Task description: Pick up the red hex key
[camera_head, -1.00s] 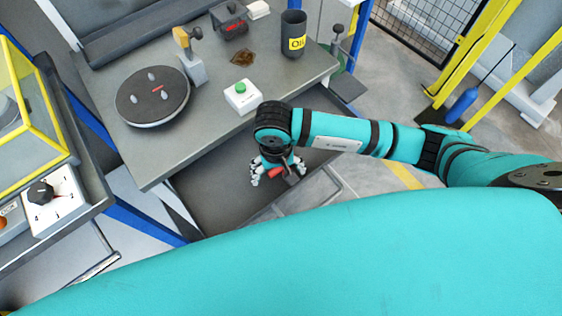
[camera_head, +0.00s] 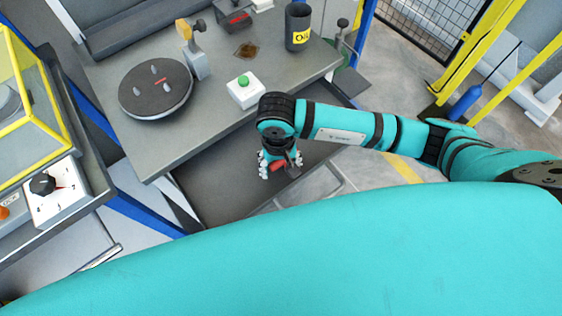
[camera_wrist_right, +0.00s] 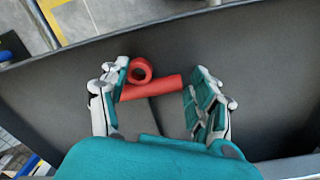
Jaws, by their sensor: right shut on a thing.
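The red hex key (camera_wrist_right: 155,88) lies between the fingers of my right gripper (camera_wrist_right: 158,95) in the right wrist view. I see a red bar and a round red end, with a finger at each side of the bar. In the head view, my right gripper (camera_head: 279,162) points down over the dark open drawer (camera_head: 215,195), with the red hex key (camera_head: 277,166) showing between its fingers. The gripper is shut on the hex key. Whether the key still touches the drawer floor I cannot tell. My left gripper is not in view.
The grey workbench (camera_head: 150,135) is above the drawer. It bears a round dark turntable (camera_head: 155,103), a white box with a green button (camera_head: 243,90) and a black oil container (camera_head: 297,25). A yellow-framed machine stands at the left. The drawer floor around the gripper looks clear.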

